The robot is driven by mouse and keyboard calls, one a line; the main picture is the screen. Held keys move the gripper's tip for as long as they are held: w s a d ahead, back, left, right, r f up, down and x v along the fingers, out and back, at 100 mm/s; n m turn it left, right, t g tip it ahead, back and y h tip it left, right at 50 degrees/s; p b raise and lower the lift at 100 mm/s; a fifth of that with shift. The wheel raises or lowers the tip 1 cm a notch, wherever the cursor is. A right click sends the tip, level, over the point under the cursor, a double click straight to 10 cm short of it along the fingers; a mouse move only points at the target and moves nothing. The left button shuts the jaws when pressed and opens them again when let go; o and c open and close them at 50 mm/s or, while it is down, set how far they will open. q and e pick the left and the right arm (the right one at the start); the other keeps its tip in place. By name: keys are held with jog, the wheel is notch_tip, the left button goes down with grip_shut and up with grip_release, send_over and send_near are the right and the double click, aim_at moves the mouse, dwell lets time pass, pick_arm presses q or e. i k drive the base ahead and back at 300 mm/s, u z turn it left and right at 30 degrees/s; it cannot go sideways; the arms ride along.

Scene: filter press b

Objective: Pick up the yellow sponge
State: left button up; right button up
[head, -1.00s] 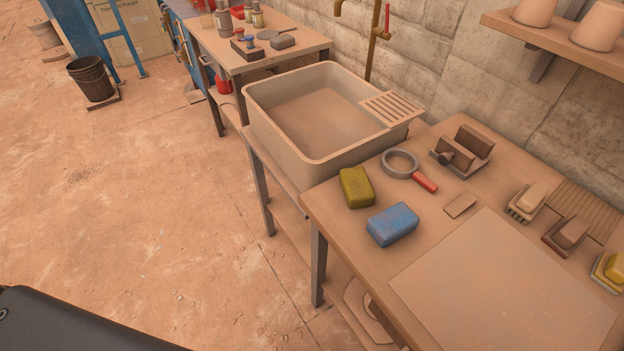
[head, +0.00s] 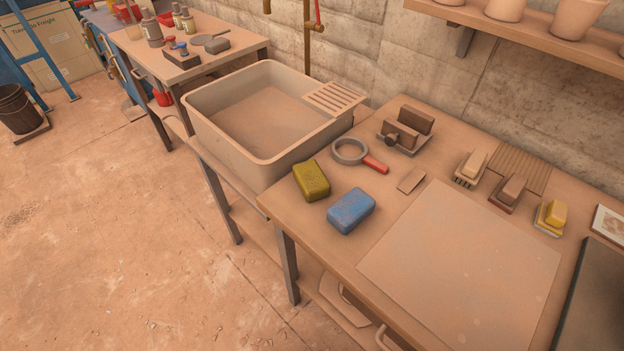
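The yellow sponge (head: 311,180) is an olive-yellow block lying flat near the left edge of the wooden table (head: 330,245), close to the sink. A blue sponge (head: 351,211) lies just to its right and nearer to me, apart from it. Neither of my grippers shows in the head view.
A deep sink basin (head: 270,110) stands just behind the yellow sponge. A red-handled round tool (head: 352,152) and a clamp-like block (head: 405,130) lie beyond the sponges. A flat board (head: 460,265) covers the table's middle. Several brushes and soap-like blocks (head: 512,190) stand farther right.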

aim_at(313, 185)
jog(key=k, duration=0.5)
jog(key=u, duration=1.75)
jog(key=i, duration=2.75)
jog(key=z, duration=3.2)
